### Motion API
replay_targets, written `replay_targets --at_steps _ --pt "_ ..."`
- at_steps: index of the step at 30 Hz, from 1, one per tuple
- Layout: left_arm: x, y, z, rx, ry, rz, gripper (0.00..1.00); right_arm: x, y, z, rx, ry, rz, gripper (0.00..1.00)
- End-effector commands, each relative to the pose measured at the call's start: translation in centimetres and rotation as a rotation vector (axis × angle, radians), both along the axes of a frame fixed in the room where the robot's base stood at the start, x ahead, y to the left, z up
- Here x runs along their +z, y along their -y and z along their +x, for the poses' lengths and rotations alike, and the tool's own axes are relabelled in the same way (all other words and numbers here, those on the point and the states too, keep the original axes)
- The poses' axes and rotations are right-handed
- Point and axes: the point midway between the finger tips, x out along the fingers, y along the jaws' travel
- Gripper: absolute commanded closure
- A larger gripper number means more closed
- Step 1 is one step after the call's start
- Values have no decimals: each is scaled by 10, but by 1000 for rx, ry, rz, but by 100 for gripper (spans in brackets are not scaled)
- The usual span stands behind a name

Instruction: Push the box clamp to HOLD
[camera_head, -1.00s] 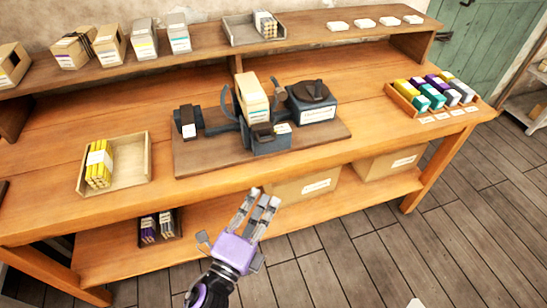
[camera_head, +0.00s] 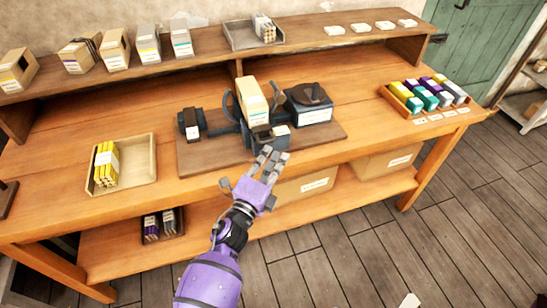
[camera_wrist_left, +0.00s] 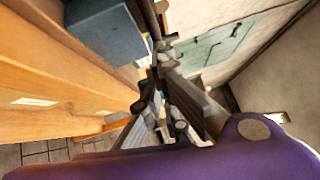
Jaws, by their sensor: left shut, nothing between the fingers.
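The press (camera_head: 241,126), a dark blue-grey fixture on a brown board, stands mid-bench. A tan box (camera_head: 253,101) stands upright in it. A dark clamp block (camera_head: 261,132) sits at the front foot of the box, beside a small pale label (camera_head: 281,131) too small to read. My left gripper (camera_head: 271,153) is shut and empty, its fingertips just in front of and below the clamp block; I cannot tell whether they touch it. In the left wrist view the fingers (camera_wrist_left: 160,90) show near a blue-grey block (camera_wrist_left: 105,30). My right gripper is not in view.
On the bench, a wooden tray with yellow bundles (camera_head: 151,172) stands left and a rack of coloured boxes (camera_head: 390,97) stands right. A dark round-topped unit (camera_head: 310,102) is right of the clamp. A shelf (camera_head: 205,62) with boxes runs behind.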

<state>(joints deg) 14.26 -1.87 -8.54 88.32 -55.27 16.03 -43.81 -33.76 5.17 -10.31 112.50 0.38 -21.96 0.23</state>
Motion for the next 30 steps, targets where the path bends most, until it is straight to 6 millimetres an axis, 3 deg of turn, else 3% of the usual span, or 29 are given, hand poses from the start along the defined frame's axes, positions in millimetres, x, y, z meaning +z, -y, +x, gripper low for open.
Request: replay_targets --at_steps 10,18,30 --pt "-1 -1 2 0 0 0 100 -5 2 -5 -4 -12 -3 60" --pt "-2 -8 24 -1 -1 0 100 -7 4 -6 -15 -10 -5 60" --pt "-1 -9 23 1 -1 -1 100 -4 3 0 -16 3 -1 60"
